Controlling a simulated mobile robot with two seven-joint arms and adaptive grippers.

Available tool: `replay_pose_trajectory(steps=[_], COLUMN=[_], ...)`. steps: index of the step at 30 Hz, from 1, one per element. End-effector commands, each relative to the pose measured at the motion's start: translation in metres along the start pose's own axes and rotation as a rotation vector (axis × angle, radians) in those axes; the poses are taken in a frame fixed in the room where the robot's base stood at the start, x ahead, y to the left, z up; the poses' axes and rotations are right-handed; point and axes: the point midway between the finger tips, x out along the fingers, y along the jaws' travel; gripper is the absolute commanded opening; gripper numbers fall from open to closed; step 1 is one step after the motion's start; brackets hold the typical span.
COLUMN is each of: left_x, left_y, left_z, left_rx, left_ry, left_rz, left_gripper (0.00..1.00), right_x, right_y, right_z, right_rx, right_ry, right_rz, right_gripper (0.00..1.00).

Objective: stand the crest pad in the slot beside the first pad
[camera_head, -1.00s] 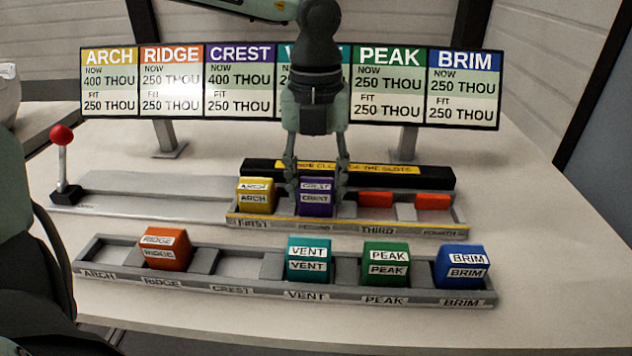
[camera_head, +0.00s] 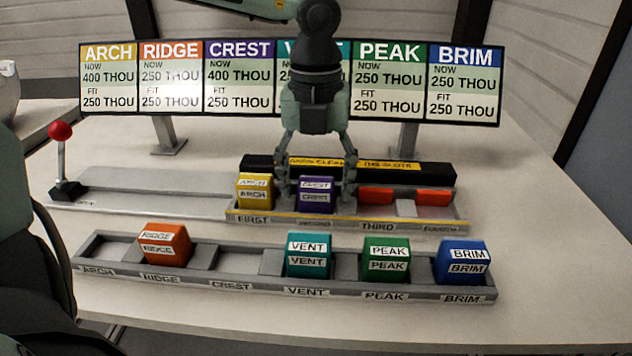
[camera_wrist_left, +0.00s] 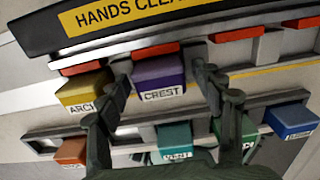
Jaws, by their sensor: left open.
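The purple crest pad (camera_head: 316,196) stands upright in the second slot of the rear rack (camera_head: 345,222). The yellow arch pad (camera_head: 254,194) stands in the first slot to its left. My left gripper (camera_head: 315,190) is open, with its fingers down on both sides of the crest pad and apart from it. In the left wrist view the crest pad (camera_wrist_left: 159,80) shows between the spread fingers (camera_wrist_left: 165,85), with the arch pad (camera_wrist_left: 84,92) to the left. My right gripper is not in view.
A front tray (camera_head: 240,262) holds the orange ridge (camera_head: 165,247), teal vent (camera_head: 309,258), green peak (camera_head: 386,262) and blue brim (camera_head: 462,265) pads. Its arch and crest places are empty. A red-knobbed lever (camera_head: 61,160) stands at left. A sign board (camera_head: 290,85) stands behind.

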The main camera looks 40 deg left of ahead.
Motion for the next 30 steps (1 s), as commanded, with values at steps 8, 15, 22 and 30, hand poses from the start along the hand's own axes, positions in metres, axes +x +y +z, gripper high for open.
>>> replay_pose_trajectory(steps=[8,15,22,30], left_x=[-0.005,-0.05,-0.097,-0.122], left_y=[0.0,-0.001,0.0,0.0], left_z=[0.0,0.002,0.001,0.0], left_rx=[0.0,-0.001,0.001,0.001], left_ry=[0.001,-0.007,-0.005,0.0], left_rz=[0.0,-0.002,-0.001,0.0], left_gripper=[0.66,0.66,0.66,0.66], right_x=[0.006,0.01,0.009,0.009], right_y=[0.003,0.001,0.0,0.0], right_z=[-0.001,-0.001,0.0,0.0], right_rx=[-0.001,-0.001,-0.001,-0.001], right_ry=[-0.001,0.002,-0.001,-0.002], right_rz=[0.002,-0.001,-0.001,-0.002], right_gripper=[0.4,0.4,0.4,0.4])
